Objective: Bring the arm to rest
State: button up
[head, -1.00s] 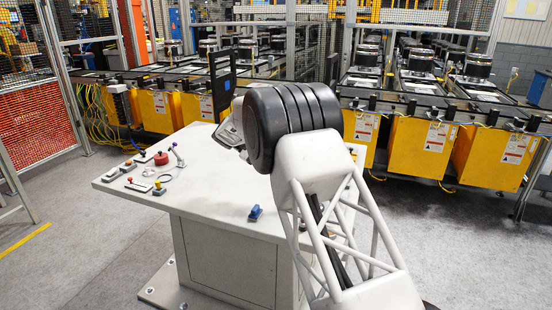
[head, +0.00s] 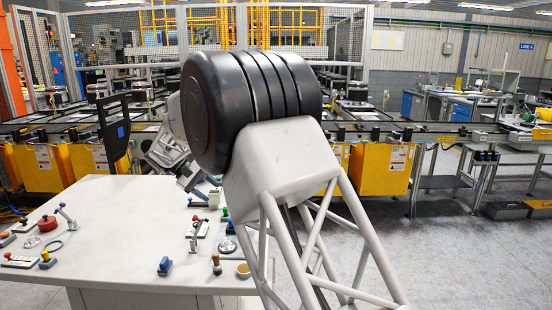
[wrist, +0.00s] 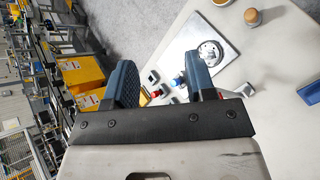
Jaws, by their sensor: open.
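My gripper (wrist: 161,82) shows in the wrist view as two blue-grey padded fingers, apart with nothing held between them. It points out over the white table (wrist: 262,62) and appears clear of the things on it. In the head view my own arm's large dark joint and light lattice link fill the middle. They hide the fingers, and only a grey part of the wrist shows to the left of the joint. The white table (head: 120,215) lies below and left of the arm.
Several small parts stand on the table, among them a red button (head: 47,223), a blue piece (head: 165,266) and a wooden-topped knob (head: 216,263). A square metal plate (wrist: 190,42) bears a round disc. Yellow conveyor units (head: 100,158) line the back. Grey floor is open at right.

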jog(key=s+d+r+m+y, duration=0.25)
jog(key=s+d+r, duration=0.25)
jog(key=s+d, duration=0.7)
jog(key=s+d+r+m+y, duration=0.1)
jog(key=s+d+r+y, duration=0.25)
jog(key=s+d, duration=0.8)
jog(key=s+d+f+m+t+y, duration=0.1)
jog(key=s+d+f, duration=0.1)
jog(key=s+d, duration=0.3)
jog(key=s+d+f+m+t+y, duration=0.1)
jog(key=s+d, duration=0.5)
jog(key=s, duration=0.6)
jog(key=s+d+f+m+t+y, duration=0.1)
jog(key=s+d+f, duration=0.3)
jog(key=s, duration=0.5)
jog(key=shift+s+d+f+m+y, duration=0.2)
jog(key=shift+d+m+y, duration=0.3)
jog(key=shift+d+m, duration=0.4)
